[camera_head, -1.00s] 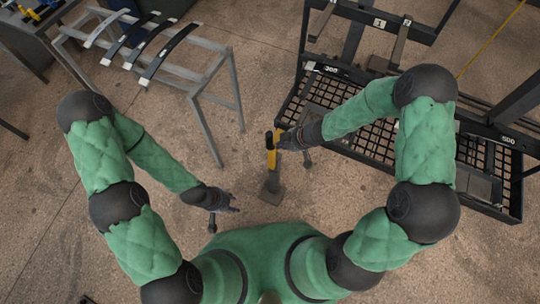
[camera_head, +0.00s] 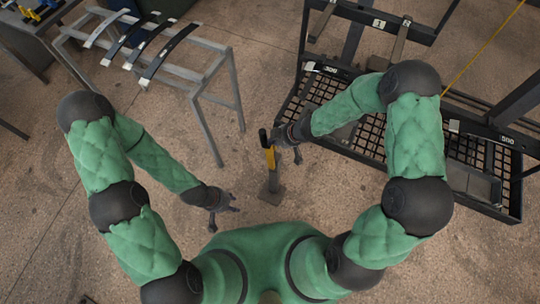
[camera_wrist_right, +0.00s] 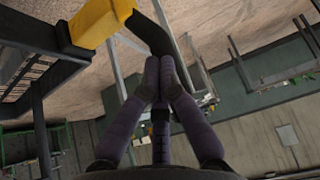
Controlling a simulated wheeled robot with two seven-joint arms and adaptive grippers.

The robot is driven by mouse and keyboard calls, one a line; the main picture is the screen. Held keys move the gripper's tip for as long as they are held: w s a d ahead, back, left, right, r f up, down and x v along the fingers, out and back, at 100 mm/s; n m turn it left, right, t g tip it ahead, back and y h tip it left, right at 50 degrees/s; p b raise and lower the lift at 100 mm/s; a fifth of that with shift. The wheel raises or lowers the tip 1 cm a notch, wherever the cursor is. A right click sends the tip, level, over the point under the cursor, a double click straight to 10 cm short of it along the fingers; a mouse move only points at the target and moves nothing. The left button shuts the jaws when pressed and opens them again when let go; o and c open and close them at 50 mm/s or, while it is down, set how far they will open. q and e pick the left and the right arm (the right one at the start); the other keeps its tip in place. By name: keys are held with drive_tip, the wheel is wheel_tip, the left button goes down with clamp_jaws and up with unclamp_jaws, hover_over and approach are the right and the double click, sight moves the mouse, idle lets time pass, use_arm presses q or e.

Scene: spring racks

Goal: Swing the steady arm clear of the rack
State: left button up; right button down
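The steady arm (camera_head: 269,158) is a yellow piece with a black upright handle on a grey post, standing left of the black rack (camera_head: 511,211). In the right wrist view its yellow part (camera_wrist_right: 95,22) is at the upper left, and a black bar runs from it to the fingertips. My right gripper (camera_head: 280,137) is at the steady arm's right side. Its fingers (camera_wrist_right: 163,72) are together at the black bar; whether they clasp it or only press on it is unclear. My left gripper (camera_head: 232,203) is low, left of the post, apart from everything; its fingers are too small to read.
A grey metal stand (camera_head: 208,100) with several dark curved leaf springs (camera_head: 170,52) is at the upper left. A workbench (camera_head: 40,40) is at the far left corner. The rack fills the right side, with my right arm above it. The floor left of the post is clear.

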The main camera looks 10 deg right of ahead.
drive_tip(key=shift+w+a+p, duration=3.25)
drive_tip(key=shift+a+p, duration=0.15)
drive_tip(key=shift+a, duration=1.4)
drive_tip(key=shift+w+a+p, duration=3.25)
drive_tip(key=shift+a+p, duration=0.1)
drive_tip(key=shift+a, duration=1.45)
drive_tip(key=s+d+b, duration=0.3)
drive_tip(key=d+b, duration=0.1)
drive_tip(key=d, duration=0.1)
drive_tip(key=shift+s, duration=0.2)
